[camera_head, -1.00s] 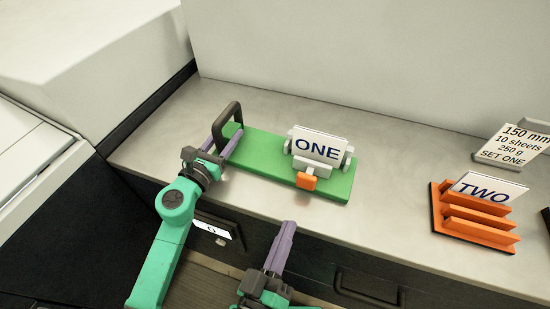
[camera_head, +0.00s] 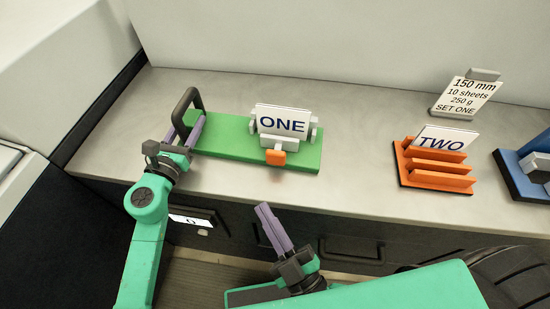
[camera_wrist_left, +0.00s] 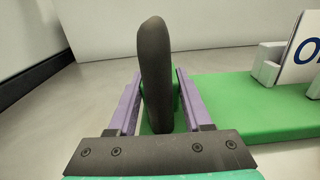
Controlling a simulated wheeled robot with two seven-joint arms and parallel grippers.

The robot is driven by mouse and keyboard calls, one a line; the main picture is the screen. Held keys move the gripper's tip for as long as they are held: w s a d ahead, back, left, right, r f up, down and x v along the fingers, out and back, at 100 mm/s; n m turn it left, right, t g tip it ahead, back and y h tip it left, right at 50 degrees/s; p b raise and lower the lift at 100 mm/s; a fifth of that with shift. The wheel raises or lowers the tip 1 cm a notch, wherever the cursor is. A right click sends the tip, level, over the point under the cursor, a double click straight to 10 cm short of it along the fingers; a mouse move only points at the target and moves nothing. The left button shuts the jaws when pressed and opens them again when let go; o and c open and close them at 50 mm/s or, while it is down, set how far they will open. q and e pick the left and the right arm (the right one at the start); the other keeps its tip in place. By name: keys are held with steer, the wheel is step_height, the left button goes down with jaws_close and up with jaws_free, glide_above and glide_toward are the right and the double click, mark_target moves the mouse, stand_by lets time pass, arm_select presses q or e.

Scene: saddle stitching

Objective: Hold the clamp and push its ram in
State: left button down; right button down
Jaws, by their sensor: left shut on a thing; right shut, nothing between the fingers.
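The clamp has a green base (camera_head: 225,147) on the grey worktop, with a black arched handle (camera_head: 187,98) at its left end. Grey jaws on it hold a white block marked ONE (camera_head: 283,121), and an orange-tipped ram (camera_head: 275,157) sticks out at the front. My left gripper (camera_head: 192,132) is shut on the handle. In the left wrist view the handle (camera_wrist_left: 155,75) stands upright between the purple fingers. My right gripper (camera_head: 267,213) is shut and empty, in front of the worktop edge, below and apart from the ram.
An orange rack (camera_head: 437,170) with a card marked TWO (camera_head: 445,139) stands to the right. Behind it is a sign (camera_head: 465,97) reading 150 mm, 10 sheets, 250 g, SET ONE. A blue device (camera_head: 525,170) sits at the far right. The worktop between clamp and rack is clear.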

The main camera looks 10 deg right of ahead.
mark_target(276, 187)
steer(key=w+d, duration=0.1)
steer(key=w, duration=0.1)
steer(key=w+d, duration=0.1)
steer(key=w, duration=0.2)
steer(key=w+d, duration=0.1)
steer(key=w, duration=0.1)
steer(key=shift+w, duration=0.35)
stand_by(1.6)
steer(key=shift+w, duration=0.2)
arm_select(q)
steer(key=shift+s+r, duration=0.1)
steer(key=shift+s, duration=0.1)
arm_select(e)
steer(key=shift+w+d+r, duration=0.1)
steer(key=shift+r, duration=0.05)
